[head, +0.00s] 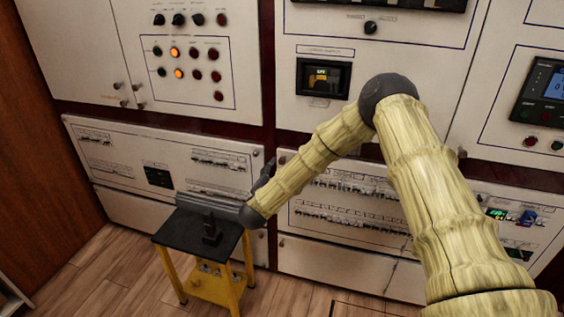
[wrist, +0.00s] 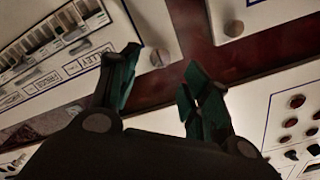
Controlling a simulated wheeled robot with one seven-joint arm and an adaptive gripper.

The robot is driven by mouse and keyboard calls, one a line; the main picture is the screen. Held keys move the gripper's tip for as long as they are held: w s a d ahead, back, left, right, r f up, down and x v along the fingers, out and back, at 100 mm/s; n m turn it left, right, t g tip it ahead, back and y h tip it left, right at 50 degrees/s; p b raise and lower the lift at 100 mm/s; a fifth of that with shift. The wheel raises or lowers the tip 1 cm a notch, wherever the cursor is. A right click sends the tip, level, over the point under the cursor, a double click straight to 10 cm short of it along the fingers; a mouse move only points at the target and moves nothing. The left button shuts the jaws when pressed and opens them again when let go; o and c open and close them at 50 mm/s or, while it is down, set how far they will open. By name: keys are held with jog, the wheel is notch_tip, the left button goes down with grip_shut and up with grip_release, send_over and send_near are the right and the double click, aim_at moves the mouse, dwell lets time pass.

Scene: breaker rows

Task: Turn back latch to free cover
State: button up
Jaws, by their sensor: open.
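My gripper (wrist: 163,66) is open, with its two dark green-tipped fingers apart and nothing between them. In the wrist view a small round metal latch (wrist: 160,57) sits at the corner of a pale breaker cover (wrist: 125,85), appearing beyond and between the fingertips; contact does not show. A second round latch (wrist: 233,28) is on the neighbouring panel, across a dark red strip. In the head view my gripper (head: 267,170) is small and dark, by the gap between the two lower breaker panels. The right breaker cover (head: 340,240) is closed and partly hidden by my arm.
A black-topped stool (head: 175,238) with yellow legs stands below my gripper, in front of the left breaker panel (head: 125,168). Above is a cabinet with knobs and lit buttons (head: 178,72). Wooden floor (head: 75,285) is open at the lower left.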

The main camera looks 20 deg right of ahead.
aim_at(282, 162)
jog(key=x, duration=0.6)
jog(key=shift+w+d+p, duration=0.2)
jog(key=shift+w+p, duration=0.05)
jog(key=shift+p, duration=0.05)
jog(key=shift+f, duration=0.1)
jog(key=c, duration=1.1)
